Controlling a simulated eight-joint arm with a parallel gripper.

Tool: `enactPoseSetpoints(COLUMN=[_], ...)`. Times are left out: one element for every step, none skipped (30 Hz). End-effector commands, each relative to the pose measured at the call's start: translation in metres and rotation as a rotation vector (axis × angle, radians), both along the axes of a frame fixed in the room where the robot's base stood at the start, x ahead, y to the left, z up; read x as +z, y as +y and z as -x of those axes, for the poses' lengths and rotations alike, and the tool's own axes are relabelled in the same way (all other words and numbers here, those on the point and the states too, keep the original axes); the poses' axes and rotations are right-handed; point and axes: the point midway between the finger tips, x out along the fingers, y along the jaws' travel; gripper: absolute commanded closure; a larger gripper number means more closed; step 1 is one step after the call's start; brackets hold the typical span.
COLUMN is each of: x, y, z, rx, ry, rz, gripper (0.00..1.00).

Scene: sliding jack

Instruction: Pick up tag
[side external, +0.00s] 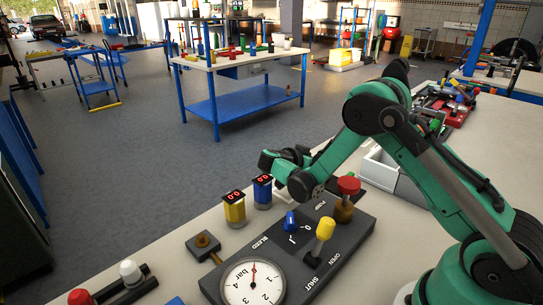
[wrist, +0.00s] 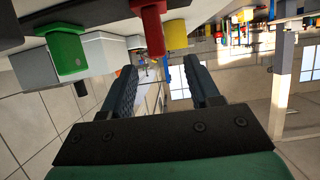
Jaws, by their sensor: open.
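I cannot make out anything that is clearly a tag in either view. My gripper (side external: 284,157) is at the end of the teal arm, above the far side of the dark control panel (side external: 345,258). In the wrist view my gripper (wrist: 162,78) shows two dark, ribbed fingers spread apart, with nothing between them. The panel carries a gauge (side external: 252,285), a blue knob (side external: 291,221), a yellow-topped lever (side external: 324,231) and a red-topped knob (side external: 348,186). Part of the panel's far side is hidden by my arm.
Yellow (side external: 234,210) and blue (side external: 262,190) cylinders with red digits stand left of my gripper. A grey block with a brown knob (side external: 204,243) lies nearer. A pale bin (side external: 381,168) stands right. A tool-covered workbench (side external: 240,60) stands across the open floor.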

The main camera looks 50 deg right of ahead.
Motion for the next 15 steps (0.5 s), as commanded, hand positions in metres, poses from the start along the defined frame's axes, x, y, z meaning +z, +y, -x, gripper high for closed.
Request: enactPoseSetpoints(x=[-0.008,-0.013,-0.015,-0.017,-0.018,-0.02,-0.021,-0.022,-0.023,-0.023,-0.023,-0.023,-0.023,-0.023,-0.023], y=[0.0,0.0,-0.007,-0.012,-0.016,-0.021,-0.023,-0.025,-0.027,-0.028,-0.028,-0.028,-0.028,-0.028,-0.028], z=[0.0,0.0,0.001,0.001,0.001,0.001,0.001,0.001,0.001,0.001,0.001,0.0,0.0,0.0,0.0], rx=[0.0,0.0,-0.003,-0.003,-0.004,-0.003,-0.002,-0.001,-0.001,-0.001,-0.001,0.0,0.0,0.0,0.0], ry=[0.0,0.0,0.0,0.0,0.001,0.0,0.0,-0.001,0.0,0.0,0.0,0.0,0.001,0.001,0.001], rz=[0.0,0.0,0.0,0.0,0.0,0.0,0.0,0.0,0.0,0.0,0.0,0.0,0.0,0.0,0.0], gripper=[0.45,0.45,0.45,0.45,0.45,0.45,0.45,0.45,0.45,0.45,0.45,0.45,0.45,0.45,0.45])
